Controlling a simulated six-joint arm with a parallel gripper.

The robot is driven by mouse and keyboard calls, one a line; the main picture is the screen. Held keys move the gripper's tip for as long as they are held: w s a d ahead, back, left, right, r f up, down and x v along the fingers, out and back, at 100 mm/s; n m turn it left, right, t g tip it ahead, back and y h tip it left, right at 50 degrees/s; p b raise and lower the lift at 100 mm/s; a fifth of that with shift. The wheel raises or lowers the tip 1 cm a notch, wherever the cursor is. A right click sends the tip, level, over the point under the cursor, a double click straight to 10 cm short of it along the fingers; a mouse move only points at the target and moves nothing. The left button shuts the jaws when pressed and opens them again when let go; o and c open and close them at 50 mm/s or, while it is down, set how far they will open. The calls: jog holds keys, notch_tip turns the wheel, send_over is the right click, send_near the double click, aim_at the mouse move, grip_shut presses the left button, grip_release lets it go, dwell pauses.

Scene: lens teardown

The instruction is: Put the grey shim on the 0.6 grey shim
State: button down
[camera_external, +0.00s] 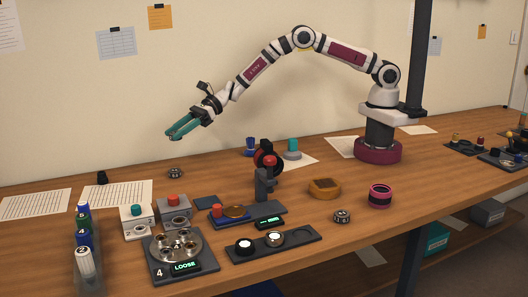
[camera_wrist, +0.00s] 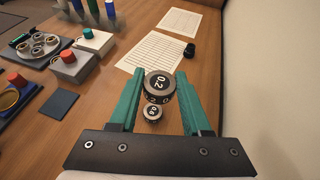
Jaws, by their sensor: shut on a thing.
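My gripper (camera_external: 172,134) is raised high over the left part of the bench, its teal fingers pointing left. In the wrist view my gripper (camera_wrist: 160,84) is shut on a grey shim (camera_wrist: 160,83) with 0.2 on its face. A second grey shim (camera_wrist: 153,112) lies on the wood below, apart from the held one and nearer the palm in the picture. Its small label seems to read 0.6. It also shows in the external view (camera_external: 176,173).
Paper sheets (camera_external: 117,194) and a small black object (camera_external: 102,177) lie left. A dark flat square (camera_external: 206,202) is near. Bare wood surrounds the lower shim.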

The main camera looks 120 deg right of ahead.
aim_at(177, 169)
jog(key=shift+w+a+f, duration=0.25)
jog(key=shift+w+f, duration=0.15)
jog(key=shift+f, duration=0.1)
jog(key=shift+w+a+f, duration=0.25)
jog(key=shift+w+f, duration=0.15)
jog(key=shift+f, duration=0.05)
notch_tip(177, 169, down, 8)
jog(key=shift+r, duration=0.2)
jog(key=shift+c, duration=1.8)
grip_release()
jog(key=shift+f, duration=0.1)
